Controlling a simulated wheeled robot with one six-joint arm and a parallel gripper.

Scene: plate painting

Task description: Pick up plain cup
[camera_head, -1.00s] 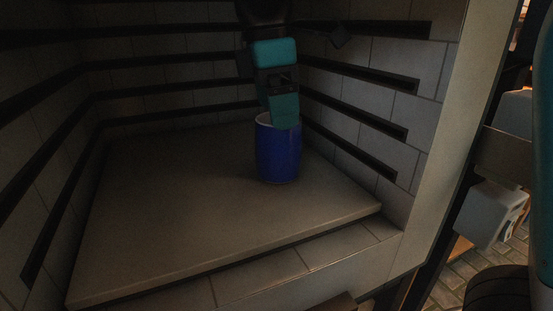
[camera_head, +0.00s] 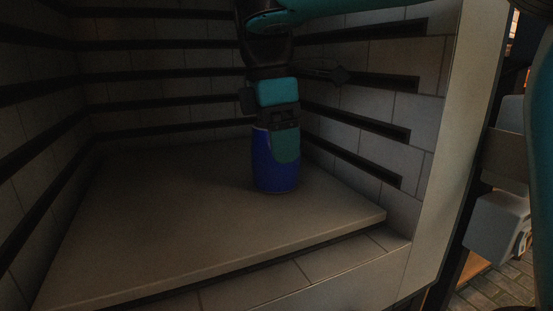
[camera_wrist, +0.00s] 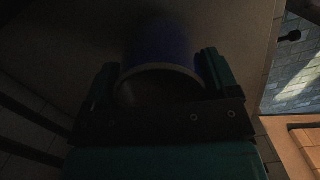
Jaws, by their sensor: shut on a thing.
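A plain blue cup (camera_head: 268,172) stands upright on the pale shelf inside the kiln-like chamber. My teal gripper (camera_head: 284,150) reaches down over it from above, with one finger in front of the cup's side and covering part of its rim. In the wrist view the cup (camera_wrist: 160,45) shows dimly, its pale rim facing me, between the two fingers of my gripper (camera_wrist: 158,78). My gripper is shut on the cup. The cup's base appears to be at the shelf surface. The far finger is hidden in the head view.
The shelf slab (camera_head: 150,225) is otherwise bare, with free room left of the cup. Brick walls with dark grooves (camera_head: 360,125) enclose it at the back, left and right. A pale upright edge (camera_head: 445,120) bounds the opening on the right.

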